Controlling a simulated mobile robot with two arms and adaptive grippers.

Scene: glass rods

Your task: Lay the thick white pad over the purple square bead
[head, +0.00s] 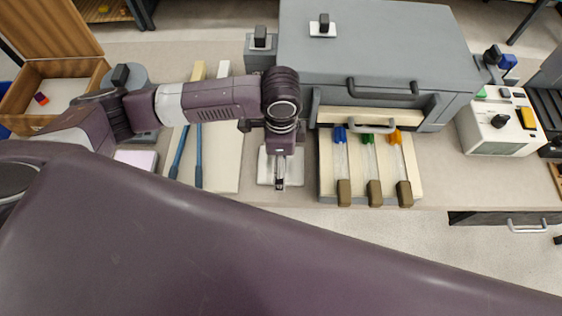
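My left gripper (280,184) points down near the counter's front edge, over a pale plate (265,166). Its fingertips look close together, but I cannot tell whether they hold anything. A thick whitish pad with a pinkish side (137,159) lies to the left, partly hidden by my arm; I cannot tell for sure that it is the white pad. I cannot make out a purple square bead. A small dark and orange-red piece (41,98) lies in the open wooden box (88,70). My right gripper is out of view.
A large grey furnace-like box (380,40) stands behind. A tray (328,186) with three coloured-ended glass rods is right of the gripper. A white device (492,130) stands right. My large purple arm link covers the foreground.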

